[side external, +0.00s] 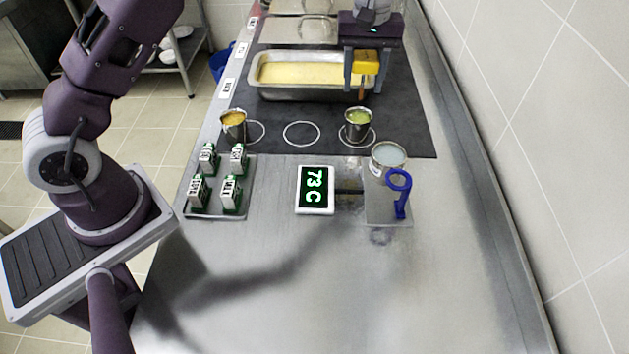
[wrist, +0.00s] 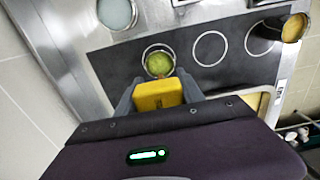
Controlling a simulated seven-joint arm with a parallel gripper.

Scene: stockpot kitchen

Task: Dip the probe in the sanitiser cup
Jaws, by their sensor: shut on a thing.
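My gripper (side external: 363,72) is shut on the yellow body of the probe (side external: 366,62), whose thin stem points down. The probe is held near the right end of the long pan, behind the cup of green liquid. In the wrist view the yellow probe body (wrist: 158,94) sits between my fingers, and its tip is hidden. The sanitiser cup (side external: 388,157), with pale cloudy liquid, stands on a small metal tray (side external: 385,212) at the right. It also shows in the wrist view (wrist: 117,13) at the top left. My gripper is well apart from it.
A long pan of yellow contents (side external: 310,93) stands on the dark mat (side external: 300,138). A cup of green liquid (side external: 358,124) and one of orange (side external: 233,125) stand nearer.

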